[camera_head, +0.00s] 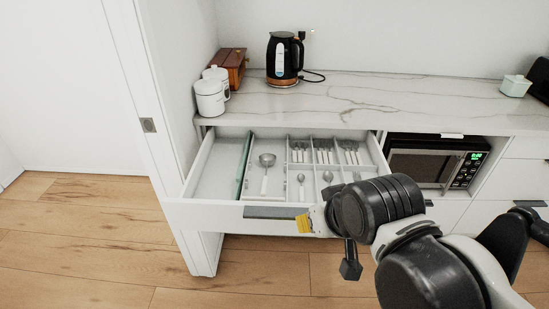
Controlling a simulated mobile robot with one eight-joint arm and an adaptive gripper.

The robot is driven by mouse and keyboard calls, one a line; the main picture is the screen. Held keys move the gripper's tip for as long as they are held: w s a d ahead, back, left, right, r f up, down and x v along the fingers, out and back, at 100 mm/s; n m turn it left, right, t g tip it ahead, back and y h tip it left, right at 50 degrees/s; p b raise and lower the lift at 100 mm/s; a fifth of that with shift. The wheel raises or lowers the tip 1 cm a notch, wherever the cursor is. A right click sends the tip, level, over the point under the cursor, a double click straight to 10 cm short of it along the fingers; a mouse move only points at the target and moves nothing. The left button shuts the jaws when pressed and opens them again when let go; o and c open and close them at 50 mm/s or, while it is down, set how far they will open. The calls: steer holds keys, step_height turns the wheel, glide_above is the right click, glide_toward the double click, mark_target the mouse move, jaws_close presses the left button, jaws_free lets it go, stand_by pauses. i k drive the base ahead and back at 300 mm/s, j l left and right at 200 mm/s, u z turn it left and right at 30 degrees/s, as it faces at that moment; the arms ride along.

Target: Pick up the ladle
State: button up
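The ladle (265,173) lies in the open drawer (190,215), in a compartment left of the middle. It has a round metal bowl at the back and a pale handle pointing to the front. My gripper (332,243) is at the drawer's front edge in the picture, to the right of the ladle and apart from it. It is seen partly from behind, and its fingers are not clear enough to tell open from shut. The ladle is in plain view; my arm covers the drawer's front right part.
Several forks and spoons (301,187) lie in compartments right of the ladle. A green upright panel (243,165) stands left of it. The counter (360,95) above holds a kettle (284,59) and white canisters (210,97). A microwave (425,162) sits right of the drawer.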

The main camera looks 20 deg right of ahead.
mark_target(266, 160)
steer(key=i+l+u, duration=0.25)
steer(key=u, duration=0.15)
steer(key=i+l+u, duration=0.2)
steer(key=l+u, duration=0.15)
steer(key=i+l+u, duration=0.15)
steer(key=l+u, duration=0.25)
steer(key=l, duration=0.15)
